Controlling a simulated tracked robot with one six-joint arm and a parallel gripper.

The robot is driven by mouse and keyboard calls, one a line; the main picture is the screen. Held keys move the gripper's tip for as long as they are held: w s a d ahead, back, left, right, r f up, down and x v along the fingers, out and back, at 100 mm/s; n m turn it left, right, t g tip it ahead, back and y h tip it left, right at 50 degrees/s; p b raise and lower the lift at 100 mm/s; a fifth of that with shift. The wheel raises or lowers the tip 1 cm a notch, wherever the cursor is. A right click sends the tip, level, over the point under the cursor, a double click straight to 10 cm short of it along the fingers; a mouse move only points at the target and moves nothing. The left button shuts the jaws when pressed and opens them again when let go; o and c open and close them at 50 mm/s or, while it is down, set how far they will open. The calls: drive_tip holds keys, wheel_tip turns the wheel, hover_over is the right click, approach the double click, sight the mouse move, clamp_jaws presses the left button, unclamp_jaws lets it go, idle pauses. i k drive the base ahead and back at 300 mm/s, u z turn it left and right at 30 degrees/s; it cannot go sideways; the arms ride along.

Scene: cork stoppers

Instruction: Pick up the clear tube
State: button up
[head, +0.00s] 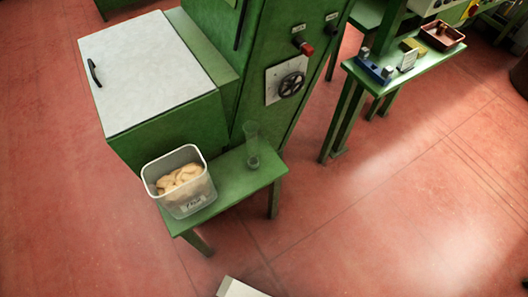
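The clear tube (252,139) stands upright on a small green bench (236,189), close to the bench's far edge and beside the green machine. It is see-through, with a wider base. My gripper is not in view. A pale, light-coloured piece shows at the bottom edge of the head view; I cannot tell what it is.
A clear bin (190,206) of pale pieces stands left of the tube on the same bench. Another green table (425,75) holds small items and a brown tray (442,36). Red floor is open in front.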

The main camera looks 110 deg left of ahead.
sight(250, 128)
drive_tip(key=z, duration=4.35)
drive_tip(key=k, duration=0.35)
drive_tip(key=z, duration=0.25)
